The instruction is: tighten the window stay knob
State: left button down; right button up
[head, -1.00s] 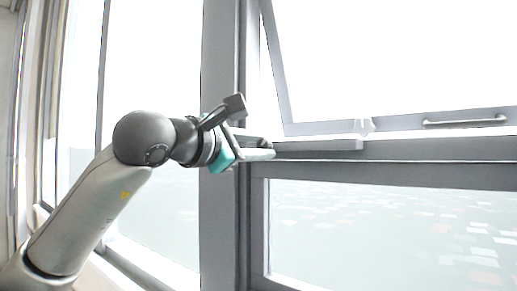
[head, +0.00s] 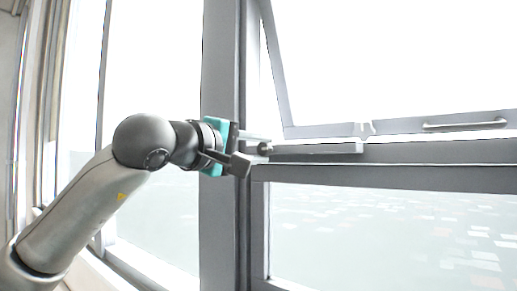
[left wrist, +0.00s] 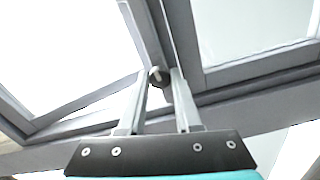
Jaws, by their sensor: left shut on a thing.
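The window stay knob (head: 265,148) is a small grey round piece at the left end of the stay bar (head: 320,148), by the window post. It also shows in the left wrist view (left wrist: 156,76), between the tips of my fingers. My left gripper (head: 258,146) reaches in from the left and is shut on the knob. In the left wrist view its two long grey fingers (left wrist: 163,76) stand on either side of the knob. The fingers partly hide the knob in the head view. My right gripper is not in view.
The tilted window sash (head: 400,123) hangs above the bar, with a handle (head: 465,124) and a small pale catch (head: 365,129). A grey vertical post (head: 218,230) stands behind my left gripper. The lower glass pane (head: 390,235) lies below the rail.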

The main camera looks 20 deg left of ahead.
pick_arm(q)
jog(key=shift+m, duration=0.6)
jog(key=c, duration=0.6)
grip_release()
jog(key=shift+s, duration=0.1)
jog(key=b+v, duration=0.4)
jog(key=v, duration=1.1)
